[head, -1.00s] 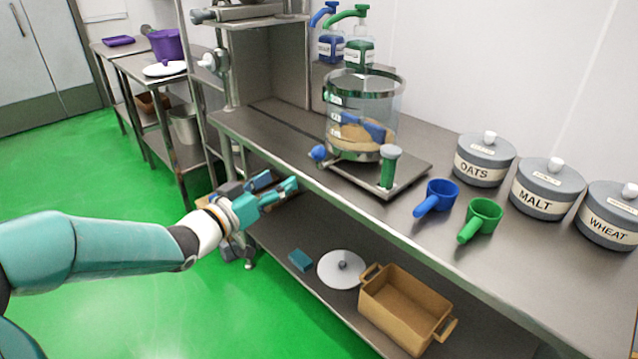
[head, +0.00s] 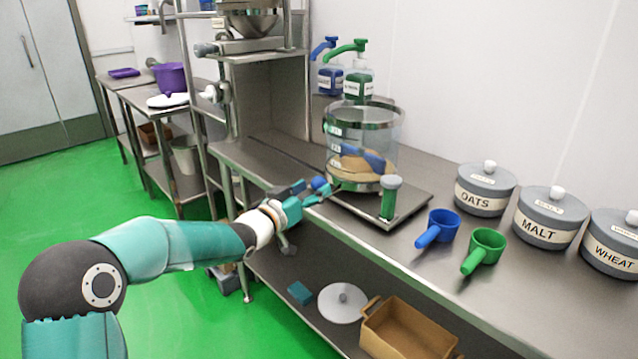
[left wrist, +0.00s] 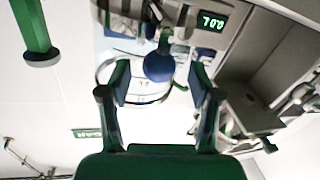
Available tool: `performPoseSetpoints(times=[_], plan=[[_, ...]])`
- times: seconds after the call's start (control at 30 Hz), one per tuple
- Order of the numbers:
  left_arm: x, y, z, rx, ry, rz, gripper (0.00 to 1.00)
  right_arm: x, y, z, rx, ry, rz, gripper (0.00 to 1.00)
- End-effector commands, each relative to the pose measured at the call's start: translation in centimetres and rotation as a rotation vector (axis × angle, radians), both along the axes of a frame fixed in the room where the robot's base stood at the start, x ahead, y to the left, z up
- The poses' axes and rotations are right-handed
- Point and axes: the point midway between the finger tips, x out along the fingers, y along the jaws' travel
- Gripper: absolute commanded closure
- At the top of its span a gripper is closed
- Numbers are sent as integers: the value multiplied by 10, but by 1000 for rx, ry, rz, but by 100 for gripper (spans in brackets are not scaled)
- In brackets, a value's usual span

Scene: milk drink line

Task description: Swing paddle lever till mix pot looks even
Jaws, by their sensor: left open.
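The mix pot (head: 366,118) is a clear vessel with a metal rim, standing on a metal base plate on the bench. Tan content and a blue paddle (head: 365,158) show through its wall; whether the mix is even I cannot tell. The lever's blue ball knob (head: 319,184) sticks out at the pot's lower left. My left gripper (head: 313,193) is open at the knob. In the left wrist view the knob (left wrist: 159,67) lies between and just beyond the open fingertips (left wrist: 158,84); contact is not clear. My right gripper is out of view.
A green post (head: 390,199) stands on the plate's front corner. A blue scoop (head: 437,229), a green scoop (head: 484,250) and canisters marked OATS (head: 484,190), MALT and WHEAT stand to the right. Pump bottles (head: 357,82) stand behind the pot. A brown box (head: 408,328) sits on the lower shelf.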

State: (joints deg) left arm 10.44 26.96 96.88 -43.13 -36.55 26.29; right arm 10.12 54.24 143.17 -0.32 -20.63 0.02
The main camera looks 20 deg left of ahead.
Motion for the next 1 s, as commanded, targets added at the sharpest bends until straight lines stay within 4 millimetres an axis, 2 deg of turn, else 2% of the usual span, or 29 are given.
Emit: performPoseSetpoints(times=[0.1,0.23,0.6,0.67,1.0], plan=[[17,-5,0,0,0,-1,37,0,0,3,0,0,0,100],[27,-7,0,-1,0,-1,37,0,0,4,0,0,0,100],[31,-8,0,-1,0,0,37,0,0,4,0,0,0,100],[31,-8,0,-1,0,0,45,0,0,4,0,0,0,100],[31,-8,0,-1,0,0,100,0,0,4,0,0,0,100]])
